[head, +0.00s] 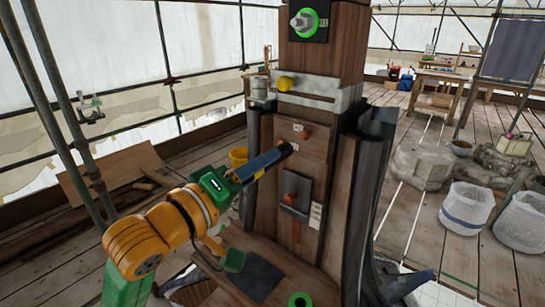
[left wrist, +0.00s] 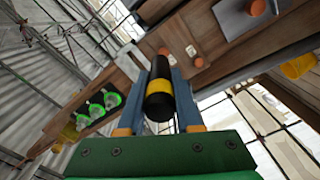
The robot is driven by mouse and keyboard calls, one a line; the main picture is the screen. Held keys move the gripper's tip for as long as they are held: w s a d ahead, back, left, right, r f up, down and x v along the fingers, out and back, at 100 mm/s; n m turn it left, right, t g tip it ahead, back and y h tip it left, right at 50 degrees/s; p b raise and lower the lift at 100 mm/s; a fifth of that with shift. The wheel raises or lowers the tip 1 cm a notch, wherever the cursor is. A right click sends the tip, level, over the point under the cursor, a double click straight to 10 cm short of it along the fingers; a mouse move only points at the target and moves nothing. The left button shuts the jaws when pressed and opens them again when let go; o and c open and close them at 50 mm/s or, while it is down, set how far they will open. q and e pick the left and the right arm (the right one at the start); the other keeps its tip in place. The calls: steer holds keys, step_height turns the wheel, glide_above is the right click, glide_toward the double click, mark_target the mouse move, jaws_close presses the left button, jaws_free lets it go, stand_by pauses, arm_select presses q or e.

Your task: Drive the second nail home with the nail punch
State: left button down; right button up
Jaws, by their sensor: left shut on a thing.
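My left gripper (head: 266,161) comes in from the left in the head view and is shut on the nail punch (head: 285,150). In the left wrist view the punch is a black cylinder with a yellow band (left wrist: 159,88), lying between the blue fingers (left wrist: 160,76). Its far end points at the wooden post (head: 329,55). An orange-red nail head (head: 306,132) beside a small white label is just beyond the punch; I cannot tell if they touch. The left wrist view shows two orange heads near the punch tip, one (left wrist: 164,51) almost in line with it. My right gripper is not in view.
A grey plate (head: 296,211) with an orange piece is lower on the post. A pale band with a yellow knob (head: 285,84) crosses above. Dark curved sheets (head: 371,190) flank the post. A wooden shelf (head: 238,241) lies below my gripper. White sacks (head: 467,208) stand at right.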

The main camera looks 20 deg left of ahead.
arm_select(q)
steer(key=shift+s+d+r, duration=0.2)
steer(key=shift+s+d, duration=0.15)
steer(key=shift+d, duration=0.25)
steer(key=shift+a, duration=0.1)
steer(key=w+p, duration=0.2)
steer(key=w, duration=0.4)
steer(key=shift+f, duration=0.2)
steer(key=shift+w+f, duration=0.15)
steer(key=shift+w, duration=0.4)
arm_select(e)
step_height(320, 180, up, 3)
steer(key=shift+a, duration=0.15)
arm_select(q)
steer(key=shift+s+d, duration=0.1)
steer(key=shift+d, duration=0.1)
